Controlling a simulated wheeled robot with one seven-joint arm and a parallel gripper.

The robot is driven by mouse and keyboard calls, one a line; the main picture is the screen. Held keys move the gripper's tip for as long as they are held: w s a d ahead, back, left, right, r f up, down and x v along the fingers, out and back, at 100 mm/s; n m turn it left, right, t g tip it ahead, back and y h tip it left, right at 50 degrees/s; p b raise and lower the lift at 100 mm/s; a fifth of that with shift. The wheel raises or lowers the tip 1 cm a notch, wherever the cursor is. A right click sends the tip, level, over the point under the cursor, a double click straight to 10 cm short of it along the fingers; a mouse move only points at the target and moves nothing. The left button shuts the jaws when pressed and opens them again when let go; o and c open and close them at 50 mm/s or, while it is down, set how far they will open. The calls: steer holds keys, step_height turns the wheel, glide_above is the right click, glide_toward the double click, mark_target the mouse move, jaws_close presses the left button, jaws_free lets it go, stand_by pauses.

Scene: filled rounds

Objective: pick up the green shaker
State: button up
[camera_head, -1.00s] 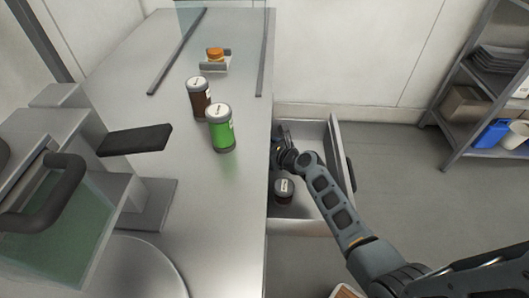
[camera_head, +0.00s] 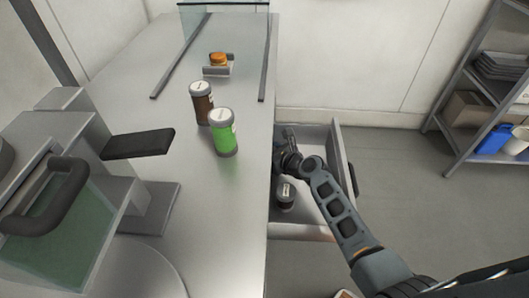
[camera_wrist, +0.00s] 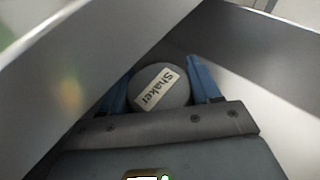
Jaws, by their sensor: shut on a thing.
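My gripper (camera_wrist: 160,92) has its two blue fingers on either side of a round grey lid labelled "Shaker" (camera_wrist: 163,88), and is shut on this shaker. Only the shaker's top shows, so its body colour is hidden. In the head view my gripper is down at the far part of the open drawer (camera_head: 308,228), partly behind the counter edge and my wrist. The held shaker cannot be made out there. A green container with a pale lid (camera_head: 224,138) stands upright on the counter, apart from my gripper. Its label is too small to read.
A dark jar (camera_head: 286,198) stands in the drawer nearer the front, close to my arm. A brown container (camera_head: 202,108) and an orange item in a holder (camera_head: 218,60) are on the counter (camera_head: 170,215). In the wrist view, grey walls lie close on both sides.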

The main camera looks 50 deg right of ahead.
steer(key=r+v, duration=0.1)
steer(key=v, duration=1.4)
steer(key=shift+w+r, duration=0.3)
steer(key=shift+w, duration=0.05)
steer(key=shift+r, duration=0.15)
